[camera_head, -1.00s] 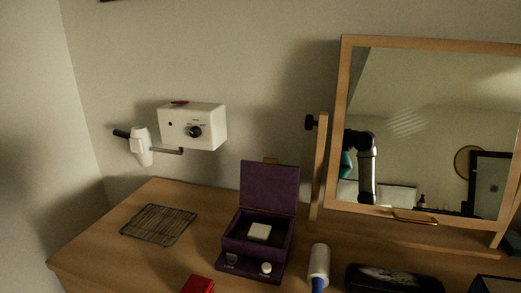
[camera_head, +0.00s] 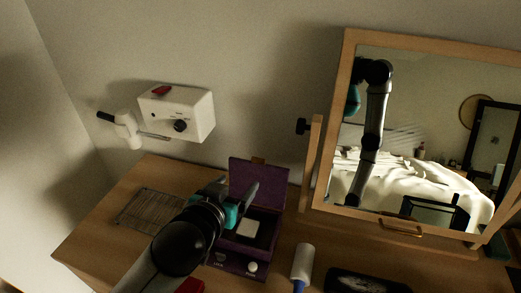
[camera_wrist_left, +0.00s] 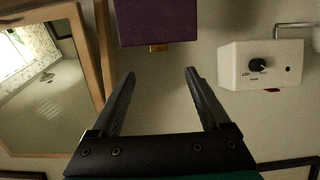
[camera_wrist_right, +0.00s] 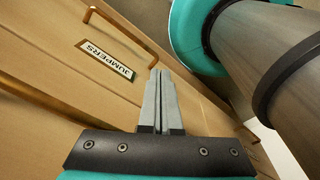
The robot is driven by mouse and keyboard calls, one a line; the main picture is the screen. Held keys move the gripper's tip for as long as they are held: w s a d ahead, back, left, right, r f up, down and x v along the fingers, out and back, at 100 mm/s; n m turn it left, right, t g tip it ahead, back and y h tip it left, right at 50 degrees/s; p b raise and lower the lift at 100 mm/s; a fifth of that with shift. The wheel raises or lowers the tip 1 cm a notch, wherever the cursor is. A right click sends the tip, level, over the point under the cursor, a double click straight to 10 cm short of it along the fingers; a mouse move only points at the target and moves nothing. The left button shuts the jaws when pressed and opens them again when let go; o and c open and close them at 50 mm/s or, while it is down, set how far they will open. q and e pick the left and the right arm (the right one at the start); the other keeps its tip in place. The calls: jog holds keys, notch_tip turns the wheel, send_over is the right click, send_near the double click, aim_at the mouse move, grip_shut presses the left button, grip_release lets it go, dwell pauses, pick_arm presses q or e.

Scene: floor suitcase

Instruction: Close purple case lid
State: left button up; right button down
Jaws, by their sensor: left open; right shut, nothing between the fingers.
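The purple case (camera_head: 262,252) stands on the wooden dresser top with its lid (camera_head: 262,180) raised upright at the back. A pale square object (camera_head: 250,229) shows inside it. My left gripper (camera_head: 238,192) is open and empty, in front of the lid in the head view and hiding part of the case. In the left wrist view the purple lid (camera_wrist_left: 158,20) with its brass clasp (camera_wrist_left: 158,47) shows beyond the open fingers (camera_wrist_left: 160,75), apart from them. My right gripper (camera_wrist_right: 160,85) is shut and empty in front of a drawer labelled JUMPERS; the head view does not show it.
A tilting mirror (camera_head: 425,150) stands behind and to the right. A white wall-mounted unit with a hairdryer (camera_head: 128,130) is at the left. A wire rack (camera_head: 150,210), a lint roller (camera_head: 302,262) and a dark case (camera_head: 365,283) lie on the dresser. A drawer handle (camera_wrist_right: 120,30) is near my right gripper.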

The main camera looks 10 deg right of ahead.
pick_arm(q)
jog(key=b, duration=0.1)
send_near(258, 160)
jog(key=shift+x, duration=4.2)
pick_arm(e)
jog(key=shift+s+a+f, duration=0.1)
jog(key=shift+s+f, duration=0.25)
jog(key=shift+s, duration=0.2)
jog(key=shift+s+a+f, duration=0.1)
jog(key=shift+s+f, duration=0.25)
jog(key=shift+s, duration=0.2)
pick_arm(q)
jog(key=shift+r, duration=0.15)
grip_shut()
pick_arm(e)
jog(key=shift+s, duration=0.1)
